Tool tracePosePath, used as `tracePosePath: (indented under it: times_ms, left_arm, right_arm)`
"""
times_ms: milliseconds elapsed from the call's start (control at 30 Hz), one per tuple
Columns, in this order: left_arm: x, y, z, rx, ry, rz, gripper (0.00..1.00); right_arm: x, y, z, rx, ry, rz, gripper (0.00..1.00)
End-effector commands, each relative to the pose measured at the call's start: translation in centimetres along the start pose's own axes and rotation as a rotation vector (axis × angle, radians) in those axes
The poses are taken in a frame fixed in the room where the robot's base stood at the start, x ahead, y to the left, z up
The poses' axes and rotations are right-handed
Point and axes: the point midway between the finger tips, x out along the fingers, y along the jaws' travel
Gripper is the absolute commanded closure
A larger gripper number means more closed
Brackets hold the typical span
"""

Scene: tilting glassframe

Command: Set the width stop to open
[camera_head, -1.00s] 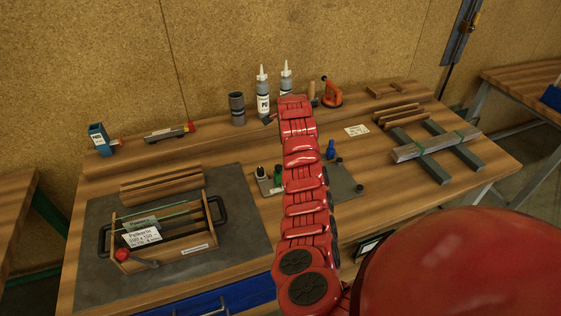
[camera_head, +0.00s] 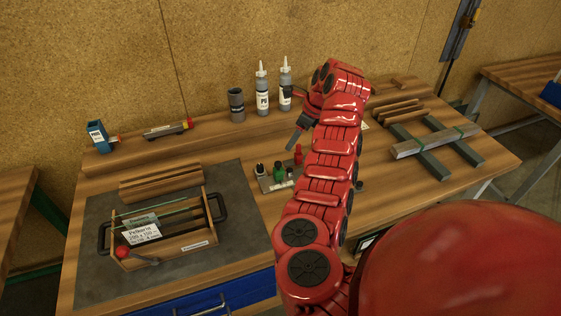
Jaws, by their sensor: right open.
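A wooden frame (camera_head: 203,250) with dark side handles lies on the grey mat at the left. A white label card (camera_head: 142,234) and a greenish glass edge show inside it. A red knob (camera_head: 122,252) with a short grey lever (camera_head: 147,261) sits at its front left corner. No part is marked as the width stop, so I cannot tell which one it is. My right gripper (camera_head: 291,119) is open and empty above the bench's middle, right of the frame and apart from it. Its dark fingers point left. My left gripper is out of view.
Wooden strips (camera_head: 160,184) lie behind the frame. Metal bars (camera_head: 432,143) lie at right.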

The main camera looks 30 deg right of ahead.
Motion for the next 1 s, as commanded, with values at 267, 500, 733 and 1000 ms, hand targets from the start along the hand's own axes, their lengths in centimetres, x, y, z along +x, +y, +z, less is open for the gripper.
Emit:
tracePosePath:
  times_ms: [267,500,733,1000]
  left_arm:
    - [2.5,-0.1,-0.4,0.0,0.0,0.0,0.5]
    - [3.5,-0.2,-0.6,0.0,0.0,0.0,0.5]
    - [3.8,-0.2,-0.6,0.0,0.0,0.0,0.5]
    - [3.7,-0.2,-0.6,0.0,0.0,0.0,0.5]
  right_arm:
    - [6.2,0.2,0.0,0.001,0.003,0.007,0.38]
    - [10.5,0.1,0.1,0.002,-0.002,0.005,0.38]
    - [12.2,0.0,0.0,0.0,-0.001,0.001,0.38]
    - [12.3,0.1,0.0,-0.001,-0.001,0.001,0.42]
